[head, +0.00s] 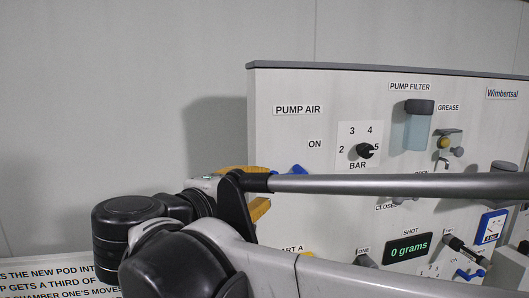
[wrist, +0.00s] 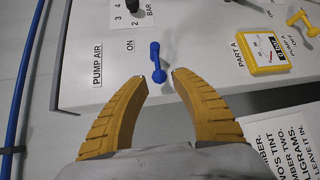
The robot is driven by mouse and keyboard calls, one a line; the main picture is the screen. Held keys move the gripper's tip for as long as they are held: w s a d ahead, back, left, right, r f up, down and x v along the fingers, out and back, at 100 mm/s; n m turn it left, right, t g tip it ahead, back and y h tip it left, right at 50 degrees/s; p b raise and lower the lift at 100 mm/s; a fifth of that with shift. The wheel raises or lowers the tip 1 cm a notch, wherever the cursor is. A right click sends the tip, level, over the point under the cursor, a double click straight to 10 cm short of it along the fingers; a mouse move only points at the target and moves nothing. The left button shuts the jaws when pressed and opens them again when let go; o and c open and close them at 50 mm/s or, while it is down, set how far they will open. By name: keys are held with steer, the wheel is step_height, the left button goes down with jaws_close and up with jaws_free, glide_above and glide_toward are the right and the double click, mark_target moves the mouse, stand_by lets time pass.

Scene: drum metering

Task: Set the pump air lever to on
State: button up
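The blue pump air lever (wrist: 155,62) is on the white panel in the wrist view, just beyond my fingertips. It lies roughly in line with my gripper's reach, with the ON label (wrist: 130,46) to its left. Its near end is between and slightly ahead of the two fingertips; I cannot tell whether either finger touches it. My gripper (wrist: 157,76) has its yellow fingers spread, with nothing held. In the head view the blue lever (head: 296,170) shows only in part above my arm link, below the ON label (head: 315,144). The fingers there are mostly hidden.
A black pressure knob (head: 364,151) sits above and right of the lever in the head view. A yellow-framed Part A gauge (wrist: 262,50) and a yellow lever (wrist: 303,20) are to the right in the wrist view. A blue pipe (wrist: 28,80) runs at left.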

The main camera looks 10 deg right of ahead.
mark_target(283, 177)
steer(key=x, duration=0.3)
steer(key=p+x, duration=0.1)
steer(key=x, duration=0.6)
steer(key=shift+w+d+r+p, duration=0.15)
steer(key=shift+w+r+p, duration=0.1)
steer(key=shift+w+p, duration=0.1)
jaws_close()
